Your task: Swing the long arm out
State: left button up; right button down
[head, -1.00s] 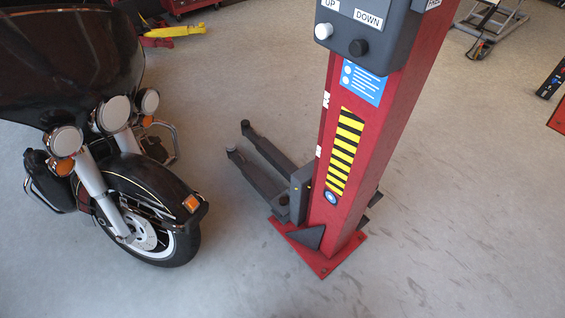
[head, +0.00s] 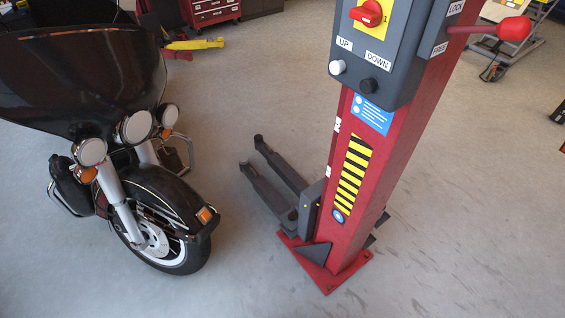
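A red lift post (head: 345,220) stands right of centre on a red base plate (head: 325,279) on the floor. Two dark grey lift arms come off its foot and point back and left, side by side just above the floor. One arm (head: 268,192) is on the left and the other (head: 281,167) is on the right, each with a round pad at its far end. I cannot tell for certain which is the long one. Neither of my grippers is in view.
A black motorcycle (head: 140,190) stands close on the left. The post carries a grey control box (head: 385,60) with a red switch (head: 367,14), and a red-knobbed lever (head: 512,29) sticks out right. Floor between motorcycle and arms is clear.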

aim_at(295, 182)
jog(key=l+z, duration=0.35)
jog(key=i+l+z, duration=0.15)
jog(key=l+z, duration=0.25)
jog(key=i+l+z, duration=0.15)
jog(key=i+l, duration=0.3)
jog(key=i+l+z, duration=0.2)
jog(key=i+l, duration=0.15)
jog(key=i+l+z, duration=0.15)
jog(key=i+l, duration=0.15)
jog(key=i, duration=0.3)
jog(key=i+l+z, duration=0.15)
jog(key=i, duration=0.35)
jog(key=i+u, duration=0.35)
jog(key=i+l+u, duration=0.1)
jog(key=i+u, duration=0.2)
jog(key=i, duration=0.25)
jog(key=i+l+u, duration=0.35)
jog(key=i+j+u, duration=0.2)
jog(key=i+u, duration=0.3)
jog(key=i+j+u, duration=0.1)
jog(key=i+u, duration=0.2)
jog(key=u, duration=0.15)
jog(key=i+u, duration=0.9)
jog(key=i, duration=0.9)
jog(key=i+j+u, duration=0.65)
jog(key=i, duration=0.25)
